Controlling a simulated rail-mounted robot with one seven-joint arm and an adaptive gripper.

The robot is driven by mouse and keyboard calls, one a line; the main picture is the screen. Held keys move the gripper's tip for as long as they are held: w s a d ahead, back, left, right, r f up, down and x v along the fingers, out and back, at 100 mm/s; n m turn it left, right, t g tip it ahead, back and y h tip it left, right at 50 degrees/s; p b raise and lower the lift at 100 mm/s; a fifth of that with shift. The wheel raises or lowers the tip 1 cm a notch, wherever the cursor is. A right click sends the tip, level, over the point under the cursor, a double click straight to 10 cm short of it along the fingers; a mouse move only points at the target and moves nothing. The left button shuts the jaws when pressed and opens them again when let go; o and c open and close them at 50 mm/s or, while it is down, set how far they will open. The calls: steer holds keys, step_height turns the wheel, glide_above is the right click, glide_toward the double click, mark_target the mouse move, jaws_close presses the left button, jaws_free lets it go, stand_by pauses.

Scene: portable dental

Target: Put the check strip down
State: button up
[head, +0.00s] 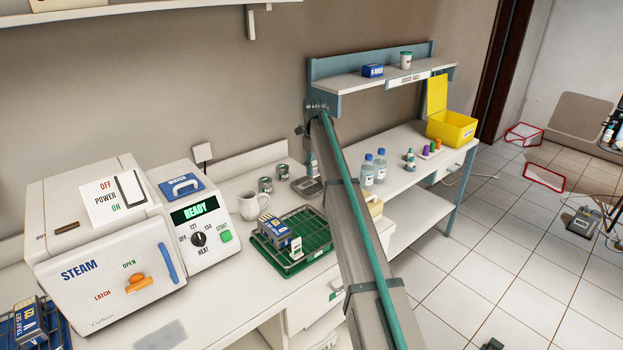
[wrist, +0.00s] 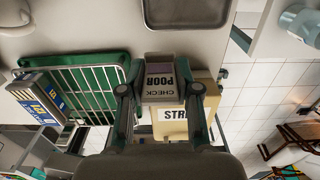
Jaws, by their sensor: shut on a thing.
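In the wrist view my gripper (wrist: 160,89) is shut on the check strip (wrist: 160,83), a small pale piece with a dark patch. Upside-down lettering on it includes "CHECK". A tan box (wrist: 178,132) with a label starting "STR" shows beyond it to the right; whether they touch is unclear. In the head view this box (head: 375,208) is partly hidden behind my arm. My gripper and the strip are hidden there. The white counter (head: 212,312) lies below.
Bottles (head: 367,170) stand to the right. The steam unit (head: 105,245) fills the left; the front counter is mostly clear.

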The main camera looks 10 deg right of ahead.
steer(key=p, duration=0.2)
glide_above(313, 188)
step_height(313, 188, down, 7)
steer(key=shift+s+r, duration=0.1)
steer(key=shift+r, duration=0.1)
steer(key=shift+f+p, duration=0.5)
steer(key=shift+f, duration=1.15)
steer(key=shift+f, duration=0.1)
steer(key=o, duration=0.8)
steer(key=shift+c, duration=0.2)
step_height(313, 188, up, 12)
steer(key=b, duration=0.3)
